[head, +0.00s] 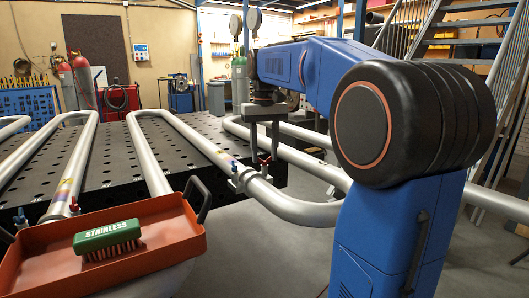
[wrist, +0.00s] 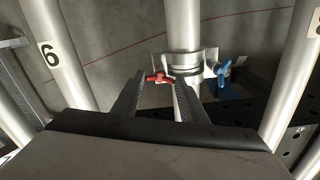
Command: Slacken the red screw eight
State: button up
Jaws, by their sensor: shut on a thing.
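A red wing screw (wrist: 158,78) sits on the left side of a clamp around a silver pipe (wrist: 183,30) in the wrist view. My gripper (wrist: 160,84) has one finger on each side of it and is shut on it. In the head view my gripper (head: 264,151) points down over the clamp, and the red screw (head: 266,160) shows at its fingertips. No number is readable on this clamp. The pipe left of it carries a label 6 (wrist: 49,53); part of a label 8 (wrist: 318,29) shows at the right edge.
A blue wing screw (wrist: 222,71) is on the clamp's other side. Another red screw (head: 74,205) sits on a clamp further left. An orange tray (head: 165,236) with a green brush (head: 107,240) is at front left. Pipe coils cross the perforated table (head: 105,150).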

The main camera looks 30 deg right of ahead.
jog(key=n, duration=0.4)
jog(key=shift+f+n, duration=0.1)
jog(key=shift+n, duration=0.3)
jog(key=n, duration=0.9)
jog(key=shift+n, duration=0.4)
jog(key=n, duration=0.4)
jog(key=shift+c, duration=0.2)
jog(key=shift+n, duration=0.4)
jog(key=o, duration=1.1)
